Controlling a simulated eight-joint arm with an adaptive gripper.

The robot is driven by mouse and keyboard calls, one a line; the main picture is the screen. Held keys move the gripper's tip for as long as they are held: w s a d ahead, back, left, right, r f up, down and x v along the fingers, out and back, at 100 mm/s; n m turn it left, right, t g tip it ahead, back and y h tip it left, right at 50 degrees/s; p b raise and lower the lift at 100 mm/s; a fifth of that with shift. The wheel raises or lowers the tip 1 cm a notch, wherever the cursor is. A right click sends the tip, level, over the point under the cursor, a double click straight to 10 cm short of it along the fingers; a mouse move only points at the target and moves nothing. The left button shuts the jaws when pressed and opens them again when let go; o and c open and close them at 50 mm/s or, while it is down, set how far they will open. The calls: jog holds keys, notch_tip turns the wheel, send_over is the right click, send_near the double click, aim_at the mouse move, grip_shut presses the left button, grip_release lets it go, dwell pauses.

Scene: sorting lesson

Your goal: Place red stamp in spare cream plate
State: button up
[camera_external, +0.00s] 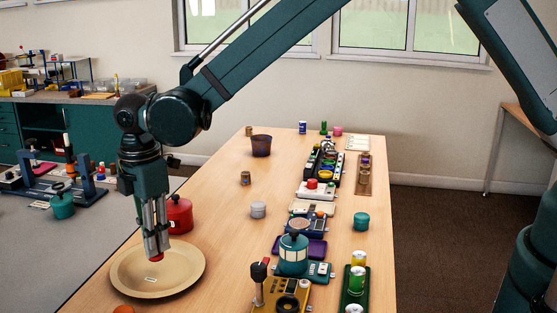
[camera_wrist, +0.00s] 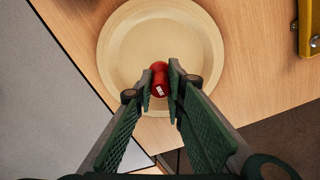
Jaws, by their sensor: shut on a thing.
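The cream plate (camera_external: 188,284) lies at the near left of the wooden table. It also fills the upper middle of the wrist view (camera_wrist: 124,62). My gripper (camera_external: 157,254) points down over the plate. In the wrist view, my gripper (camera_wrist: 160,88) is shut on the red stamp (camera_wrist: 159,74), which has a small white label with dark marks. Only the stamp's red lower end (camera_external: 157,257) shows between the fingers in the external view. The stamp is over the plate; I cannot tell whether it touches it.
A red lidded pot (camera_external: 180,216) stands just behind the plate. A yellow device (camera_external: 287,296) and a teal pot (camera_external: 293,254) stand to the right. An orange object (camera_external: 123,309) shows at the near edge. Bare table lies between the plate and the devices.

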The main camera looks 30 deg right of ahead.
jog(key=shift+f+b, duration=0.35)
jog(key=shift+f, duration=1.45)
jog(key=shift+f, duration=0.15)
jog(key=o, duration=0.8)
notch_tip(320, 180, up, 12)
jog(key=shift+r+p, duration=0.2)
jog(key=shift+p, duration=1)
